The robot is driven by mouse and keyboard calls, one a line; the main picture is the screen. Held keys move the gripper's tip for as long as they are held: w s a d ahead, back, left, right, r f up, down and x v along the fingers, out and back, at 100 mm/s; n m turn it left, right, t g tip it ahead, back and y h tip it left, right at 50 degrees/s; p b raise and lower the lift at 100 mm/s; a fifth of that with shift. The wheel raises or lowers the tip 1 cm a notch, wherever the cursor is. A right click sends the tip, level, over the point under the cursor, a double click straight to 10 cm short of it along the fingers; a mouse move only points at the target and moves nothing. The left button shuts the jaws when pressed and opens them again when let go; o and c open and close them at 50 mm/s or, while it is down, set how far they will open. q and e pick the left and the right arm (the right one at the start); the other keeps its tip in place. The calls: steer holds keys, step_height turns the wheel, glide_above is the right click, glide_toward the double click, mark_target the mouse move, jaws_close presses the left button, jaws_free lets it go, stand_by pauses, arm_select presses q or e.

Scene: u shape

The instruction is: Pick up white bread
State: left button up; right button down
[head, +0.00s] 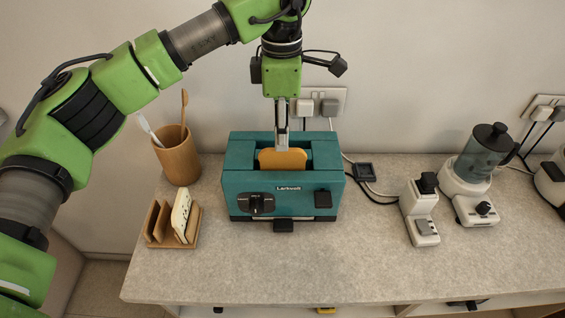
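A teal toaster (238,190) stands in the middle of the counter. A golden-yellow slice of bread (292,160) stands upright in its slot with its top showing. My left gripper (282,146) points straight down over the toaster, its fingertips at the top edge of this slice. The fingers are seen edge-on, so I cannot tell whether they are closed on it. A wooden rack (176,243) at the left holds a white, dark-speckled slice (181,214), upright and leaning, between wooden dividers. No gripper is near the rack. My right gripper is not in view.
A wooden cup (178,160) with utensils stands behind the rack. Wall sockets (322,101) are behind the toaster. The counter front (330,265) is clear.

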mark_target(295, 158)
arm_select(q)
steer(key=f+p, duration=0.1)
steer(key=f, duration=0.1)
steer(key=s+f+p, duration=0.1)
steer(key=f+p, duration=0.1)
steer(key=shift+f, duration=0.35)
steer(key=shift+w+d+f, duration=0.1)
steer(key=shift+f, duration=0.25)
jaws_close()
